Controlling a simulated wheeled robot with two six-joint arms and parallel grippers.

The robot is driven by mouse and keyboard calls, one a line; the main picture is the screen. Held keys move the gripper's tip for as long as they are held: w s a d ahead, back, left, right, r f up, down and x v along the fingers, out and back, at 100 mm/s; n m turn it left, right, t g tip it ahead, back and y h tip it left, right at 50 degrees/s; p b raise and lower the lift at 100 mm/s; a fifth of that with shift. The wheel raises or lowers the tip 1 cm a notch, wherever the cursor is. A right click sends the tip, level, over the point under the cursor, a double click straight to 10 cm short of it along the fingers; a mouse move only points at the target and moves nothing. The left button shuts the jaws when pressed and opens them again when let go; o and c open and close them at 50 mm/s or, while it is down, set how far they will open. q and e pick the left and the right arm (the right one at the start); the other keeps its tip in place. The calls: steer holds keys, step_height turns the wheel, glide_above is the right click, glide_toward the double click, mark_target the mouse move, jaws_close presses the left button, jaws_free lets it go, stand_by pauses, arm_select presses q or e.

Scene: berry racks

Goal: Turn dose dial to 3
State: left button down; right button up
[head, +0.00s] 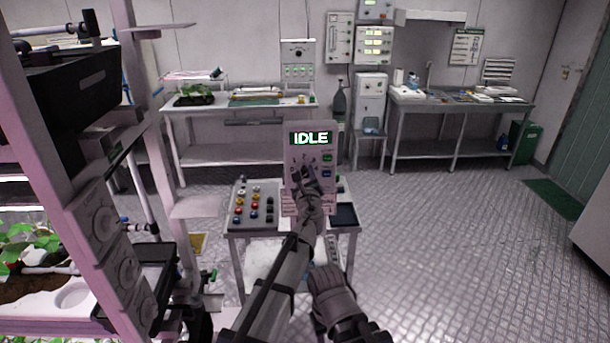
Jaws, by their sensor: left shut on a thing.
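A white dosing panel (328,140) stands upright on a small cart, and its green display (310,138) reads IDLE. Faint dial numbers show just below the display. My left gripper (307,178) is in front of the panel, shut on the dose dial, which it mostly hides. The dial's pointer position cannot be read. A grey link of mine is at the lower middle.
The cart (240,232) holds a button box (256,206) with coloured knobs left of the panel and a dark tray (345,215) at right. A plant rack (100,215) stands close on the left. Benches line the back wall. The floor at right is clear.

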arm_select(q)
steer(key=shift+s, duration=0.1)
steer(key=c, duration=0.5)
jaws_free()
steer(key=s, duration=0.7)
steer(key=shift+s+d, duration=0.35)
steer(key=shift+s, duration=0.05)
steer(key=shift+w, duration=0.1)
